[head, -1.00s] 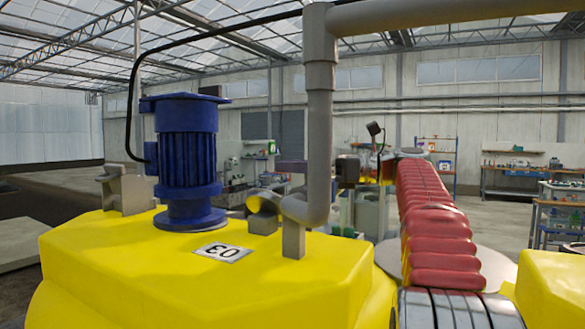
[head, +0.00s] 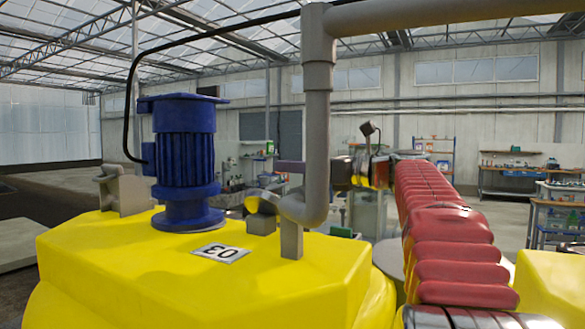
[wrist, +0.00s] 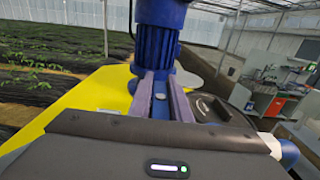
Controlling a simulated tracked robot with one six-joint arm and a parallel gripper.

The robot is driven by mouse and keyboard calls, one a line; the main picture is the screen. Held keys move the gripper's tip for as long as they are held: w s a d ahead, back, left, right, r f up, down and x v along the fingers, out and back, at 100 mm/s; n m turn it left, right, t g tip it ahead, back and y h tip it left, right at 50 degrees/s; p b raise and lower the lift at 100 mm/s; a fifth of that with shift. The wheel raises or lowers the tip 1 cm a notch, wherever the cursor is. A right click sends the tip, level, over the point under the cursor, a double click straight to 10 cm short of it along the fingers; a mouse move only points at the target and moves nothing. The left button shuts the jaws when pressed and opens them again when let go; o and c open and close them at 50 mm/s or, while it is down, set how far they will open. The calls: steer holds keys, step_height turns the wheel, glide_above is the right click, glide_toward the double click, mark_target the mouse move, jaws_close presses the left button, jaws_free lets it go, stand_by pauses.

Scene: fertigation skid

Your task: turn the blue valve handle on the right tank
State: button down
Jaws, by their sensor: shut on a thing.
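In the wrist view the two purple-grey fingers of my gripper (wrist: 160,98) reach forward. Between them is a narrow strip of blue, which I take to be the blue valve handle (wrist: 160,106); its shape is mostly hidden by the fingers. Just beyond stands a ribbed blue motor (wrist: 156,45) above a yellow tank top (wrist: 90,100). In the head view my gripper (head: 290,167) points left behind the grey upright pipe, level with its lower half. The handle cannot be made out there.
In the head view a near yellow tank (head: 120,262) carries a blue motor (head: 186,160) and a label reading 03. The grey pipe (head: 318,120) rises beside my arm and bends right overhead. Workbenches (head: 505,180) stand far behind, with open floor before them.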

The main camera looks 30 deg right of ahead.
steer(key=c, duration=1.7)
jaws_free()
steer(key=shift+d, duration=0.1)
steer(key=v, duration=1.3)
steer(key=shift+s+d, duration=0.1)
steer(key=shift+s, duration=0.2)
steer(key=shift+s, duration=0.1)
